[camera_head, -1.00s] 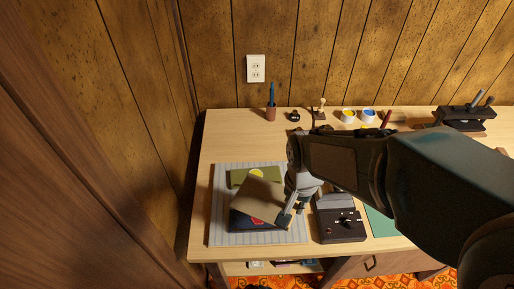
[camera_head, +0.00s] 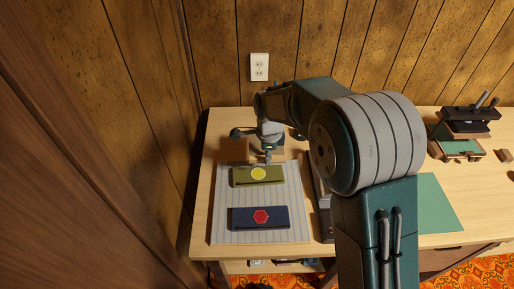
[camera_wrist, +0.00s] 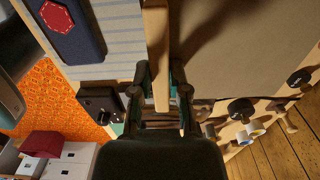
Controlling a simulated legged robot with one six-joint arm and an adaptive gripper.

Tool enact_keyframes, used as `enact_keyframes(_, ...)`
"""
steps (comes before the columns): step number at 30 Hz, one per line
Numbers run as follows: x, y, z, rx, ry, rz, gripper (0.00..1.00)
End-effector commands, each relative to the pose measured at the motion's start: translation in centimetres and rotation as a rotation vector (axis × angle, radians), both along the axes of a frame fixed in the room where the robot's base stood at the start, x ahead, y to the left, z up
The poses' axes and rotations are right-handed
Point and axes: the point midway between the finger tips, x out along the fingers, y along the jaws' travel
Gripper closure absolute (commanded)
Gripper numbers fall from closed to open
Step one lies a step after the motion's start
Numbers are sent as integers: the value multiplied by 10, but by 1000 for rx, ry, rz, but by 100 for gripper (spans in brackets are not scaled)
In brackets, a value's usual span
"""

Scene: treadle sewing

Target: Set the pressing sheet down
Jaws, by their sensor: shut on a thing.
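My gripper (camera_head: 268,157) is shut on the wooden edge strip (camera_wrist: 157,45) of the tan pressing sheet (camera_wrist: 245,45). The sheet fills much of the upper right in the wrist view. In the head view only a small part of the sheet (camera_head: 292,147) shows, behind my gripper at the pad's far edge; I cannot tell whether it touches the table. The striped grey pad (camera_head: 222,205) bears an olive piece with a yellow disc (camera_head: 258,174) and a navy piece with a red hexagon (camera_head: 260,217). Both pieces are uncovered.
A dark box (camera_wrist: 100,100) stands beside the pad, mostly hidden by my arm in the head view. A green mat (camera_head: 436,212) and a black clamp-like stand (camera_head: 468,120) are on the right. Small pots (camera_wrist: 252,128) show in the wrist view. Bare table lies left of the sheet.

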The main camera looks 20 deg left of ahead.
Motion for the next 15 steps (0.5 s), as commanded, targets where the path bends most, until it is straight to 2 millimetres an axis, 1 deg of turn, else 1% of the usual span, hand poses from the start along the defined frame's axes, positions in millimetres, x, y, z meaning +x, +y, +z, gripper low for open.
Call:
enact_keyframes(1,9,5,-7,-2,2,0,100)
enact_keyframes(3,21,12,-12,-2,2,1,100)
enact_keyframes(12,66,39,-37,-1,2,2,100)
enact_keyframes(15,77,45,-54,-2,3,2,100)
